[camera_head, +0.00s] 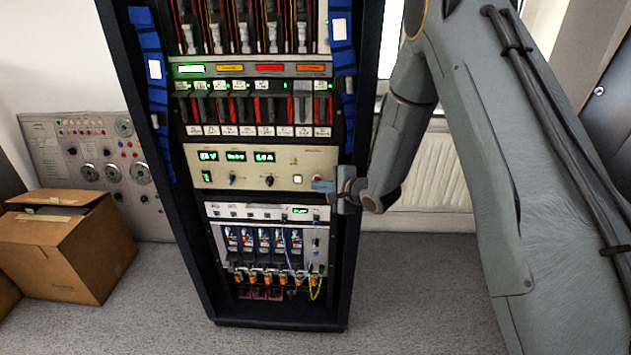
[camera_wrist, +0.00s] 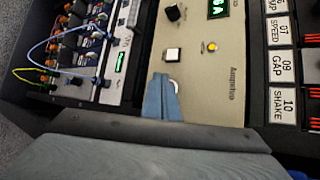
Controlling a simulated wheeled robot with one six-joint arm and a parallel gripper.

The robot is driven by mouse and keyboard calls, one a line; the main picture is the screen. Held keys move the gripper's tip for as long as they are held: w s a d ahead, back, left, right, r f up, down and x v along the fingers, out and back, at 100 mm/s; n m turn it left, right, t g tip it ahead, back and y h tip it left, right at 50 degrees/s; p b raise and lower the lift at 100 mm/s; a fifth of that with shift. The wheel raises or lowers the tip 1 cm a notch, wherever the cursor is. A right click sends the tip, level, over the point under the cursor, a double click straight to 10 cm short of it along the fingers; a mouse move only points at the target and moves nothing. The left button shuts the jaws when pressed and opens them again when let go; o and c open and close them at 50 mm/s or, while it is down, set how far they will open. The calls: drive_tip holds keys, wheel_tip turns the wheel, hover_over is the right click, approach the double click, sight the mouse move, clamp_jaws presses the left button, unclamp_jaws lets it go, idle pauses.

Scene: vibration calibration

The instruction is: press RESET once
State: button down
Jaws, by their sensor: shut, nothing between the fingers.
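My gripper (camera_head: 321,186) is shut and empty, its bluish fingertips at the right end of the beige power panel (camera_head: 225,155) in the rack. No RESET label is readable in either view. I cannot tell whether the fingertips touch the panel.
A lit amber lamp (camera_wrist: 211,47) and a black knob (camera_wrist: 175,12) are near the button. Below the panel is a grey module (camera_head: 260,212) with blue and yellow cables. An open cardboard box (camera_head: 75,255) stands on the floor left of the rack.

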drive_tip(key=shift+w+d+r, duration=0.3)
drive_tip(key=shift+w+r, duration=0.25)
drive_tip(key=shift+w, duration=0.2)
drive_tip(key=shift+s+d+p, duration=0.1)
drive_tip(key=shift+p, duration=0.3)
drive_tip(key=s, duration=0.1)
drive_tip(key=s+p, duration=0.1)
drive_tip(key=s, duration=0.1)
drive_tip(key=s+p, duration=0.1)
drive_tip(key=s, duration=0.1)
drive_tip(key=shift+s+a+f, duration=0.2)
drive_tip(key=shift+a+f, duration=0.05)
drive_tip(key=shift+f, duration=0.1)
idle(0.3)
